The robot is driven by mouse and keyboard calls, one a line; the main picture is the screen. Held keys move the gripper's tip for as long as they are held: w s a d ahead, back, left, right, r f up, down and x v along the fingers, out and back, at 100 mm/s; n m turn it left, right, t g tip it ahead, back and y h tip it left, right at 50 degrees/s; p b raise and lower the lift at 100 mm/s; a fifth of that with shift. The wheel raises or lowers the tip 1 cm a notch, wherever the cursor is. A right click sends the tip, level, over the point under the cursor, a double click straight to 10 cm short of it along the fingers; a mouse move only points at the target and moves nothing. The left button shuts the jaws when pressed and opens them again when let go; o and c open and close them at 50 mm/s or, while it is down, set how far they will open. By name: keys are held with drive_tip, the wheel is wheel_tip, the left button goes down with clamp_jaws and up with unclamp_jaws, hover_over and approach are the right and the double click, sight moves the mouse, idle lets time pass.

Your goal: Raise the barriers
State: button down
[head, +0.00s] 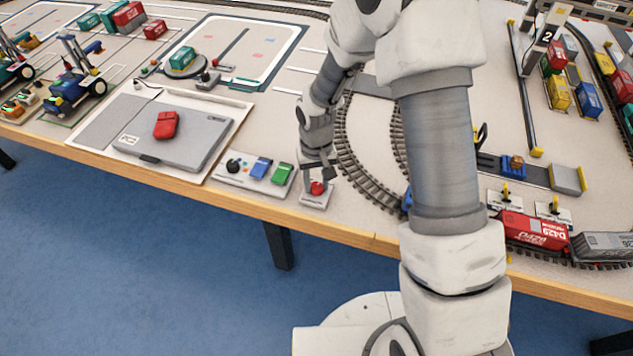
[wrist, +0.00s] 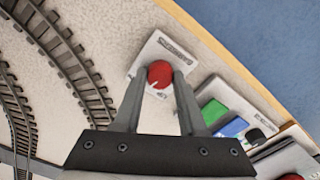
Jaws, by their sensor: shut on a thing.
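A round red knob (head: 317,188) sits on a small white plate (head: 312,202) near the table's front edge. My gripper (head: 318,182) points down onto it and is shut on the knob. In the wrist view the red knob (wrist: 160,74), with a light mark on it, is between the fingertips of my gripper (wrist: 159,79). The plate (wrist: 152,53) carries a label too small to read. Two small white plates with yellow and black pieces, perhaps the barriers (head: 505,195) (head: 555,210), stand by the track at the right; whether they are raised, I cannot tell.
Left of the knob is a control panel (head: 226,174) with a black knob, a blue button and a green button. Beyond it lies a grey case (head: 200,135) with a red object on top. Curved track (head: 362,180) runs right of the knob. A red wagon (head: 530,232) stands at the right.

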sight(317, 186)
drive_tip(key=n, duration=0.6)
drive_tip(key=n+p, duration=0.1)
drive_tip(key=n, duration=0.4)
drive_tip(key=shift+n, duration=0.4)
idle(0.3)
drive_tip(key=shift+c, duration=2.3)
unclamp_jaws()
wheel_tip(317, 186, up, 18)
drive_tip(key=p, duration=0.3)
drive_tip(key=shift+f, duration=0.25)
